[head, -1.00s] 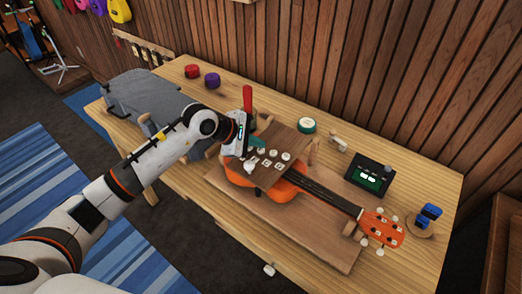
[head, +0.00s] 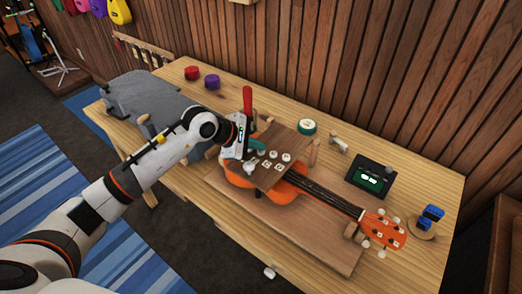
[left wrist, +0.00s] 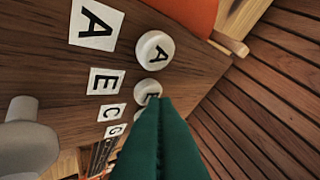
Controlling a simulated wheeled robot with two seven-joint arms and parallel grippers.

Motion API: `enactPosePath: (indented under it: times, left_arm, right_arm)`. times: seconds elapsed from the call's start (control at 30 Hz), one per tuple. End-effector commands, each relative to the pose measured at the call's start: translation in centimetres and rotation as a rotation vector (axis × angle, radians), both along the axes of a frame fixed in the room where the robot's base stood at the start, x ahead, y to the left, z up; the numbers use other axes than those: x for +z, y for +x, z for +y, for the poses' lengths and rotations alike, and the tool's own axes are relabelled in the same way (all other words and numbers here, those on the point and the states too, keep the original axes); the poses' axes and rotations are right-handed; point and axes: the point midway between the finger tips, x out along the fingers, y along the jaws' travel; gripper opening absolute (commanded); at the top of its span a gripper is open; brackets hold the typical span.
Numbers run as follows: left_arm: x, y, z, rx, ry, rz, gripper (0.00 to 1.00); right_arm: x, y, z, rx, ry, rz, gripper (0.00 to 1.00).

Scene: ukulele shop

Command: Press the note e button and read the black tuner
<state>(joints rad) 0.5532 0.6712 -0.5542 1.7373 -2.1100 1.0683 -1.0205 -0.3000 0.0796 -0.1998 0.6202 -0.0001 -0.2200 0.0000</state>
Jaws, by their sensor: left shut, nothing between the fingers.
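An orange ukulele (head: 290,193) lies on a wooden board. A brown panel (head: 293,143) over its body bears round white buttons and letter labels. In the left wrist view the A button (left wrist: 155,48) is clear. The E button (left wrist: 147,90) is partly hidden by the green fingertips of my left gripper (left wrist: 160,103). The gripper is shut and empty; I cannot tell whether it touches the button. The left gripper (head: 256,147) is over the panel's left part in the head view. The black tuner (head: 370,175) stands right of the panel with a green screen, its reading too small to read.
Red (head: 192,73) and purple (head: 212,81) round items stand at the table's back. A green-and-white round item (head: 307,126) is behind the panel. A blue item (head: 429,216) sits at the right. A grey case (head: 148,97) lies at the left.

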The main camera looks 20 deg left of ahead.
Motion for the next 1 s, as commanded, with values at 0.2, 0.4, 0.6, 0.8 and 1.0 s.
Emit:
enactPosePath:
  times: [0.2,0.4,0.6,0.8,1.0]
  left_arm:
    - [-0.3,0.0,0.0,-0.001,0.000,0.001,0.00]
    - [-0.6,0.0,0.0,0.000,0.001,0.001,0.00]
    - [-0.6,0.0,0.0,0.000,0.001,0.001,0.00]
    - [-0.5,0.0,0.0,-0.001,0.001,0.002,0.00]
    - [0.3,0.0,0.0,-0.001,0.002,0.001,0.00]
  right_arm:
    - [-0.3,0.0,0.0,0.000,0.000,0.000,0.00]
    - [-0.6,0.0,0.0,0.000,0.000,0.000,0.00]
    - [-0.6,0.0,0.0,0.000,0.000,0.000,0.00]
    - [-0.6,0.0,0.0,0.000,0.000,0.000,0.00]
    - [-0.2,0.0,0.0,0.000,0.000,0.000,0.00]
